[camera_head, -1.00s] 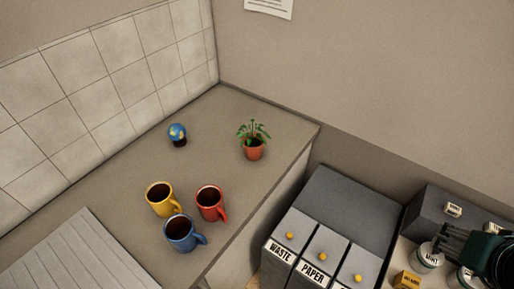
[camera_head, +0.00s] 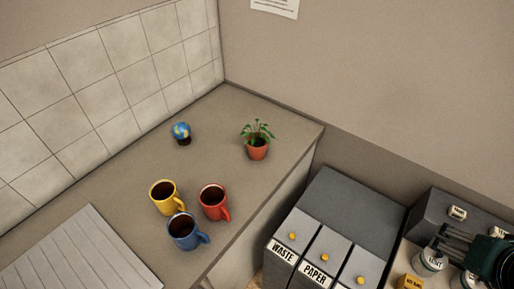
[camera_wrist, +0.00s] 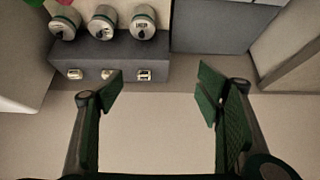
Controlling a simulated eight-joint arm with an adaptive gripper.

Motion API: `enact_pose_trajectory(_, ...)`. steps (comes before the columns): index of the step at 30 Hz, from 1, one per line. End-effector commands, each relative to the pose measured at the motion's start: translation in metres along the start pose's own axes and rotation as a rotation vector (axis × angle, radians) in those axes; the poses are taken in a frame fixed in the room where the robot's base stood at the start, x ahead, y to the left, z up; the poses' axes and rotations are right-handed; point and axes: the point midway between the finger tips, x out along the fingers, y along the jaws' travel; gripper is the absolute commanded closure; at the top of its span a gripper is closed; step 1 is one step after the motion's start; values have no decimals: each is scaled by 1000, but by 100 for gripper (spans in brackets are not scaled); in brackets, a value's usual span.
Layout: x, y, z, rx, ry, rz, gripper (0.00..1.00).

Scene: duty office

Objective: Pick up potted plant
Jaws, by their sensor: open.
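The potted plant (camera_head: 257,150) has green leaves in a small terracotta pot. It stands upright on the grey-brown counter (camera_head: 232,112), near its far right corner in the head view. My gripper (camera_wrist: 160,85) is open and empty in the wrist view, its two green fingers wide apart over a bare pale surface. In the head view, part of my gripper shows at the lower right edge, well apart from the plant. The plant is not in the wrist view.
A small globe (camera_head: 181,131) stands left of the plant. Yellow (camera_head: 163,194), red (camera_head: 212,201) and blue (camera_head: 184,232) mugs stand nearer. Grey bins (camera_head: 325,245) marked WASTE and PAPER stand right of the counter. Several canisters (camera_wrist: 104,22) show in the wrist view.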

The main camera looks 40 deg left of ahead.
Motion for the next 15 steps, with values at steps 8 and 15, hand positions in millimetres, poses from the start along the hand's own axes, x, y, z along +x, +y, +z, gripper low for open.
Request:
enact_pose_trajectory(8,0,-1,-2,3,-2,-2,35)
enact_pose_trajectory(15,-4,-13,-19,38,-20,-18,35)
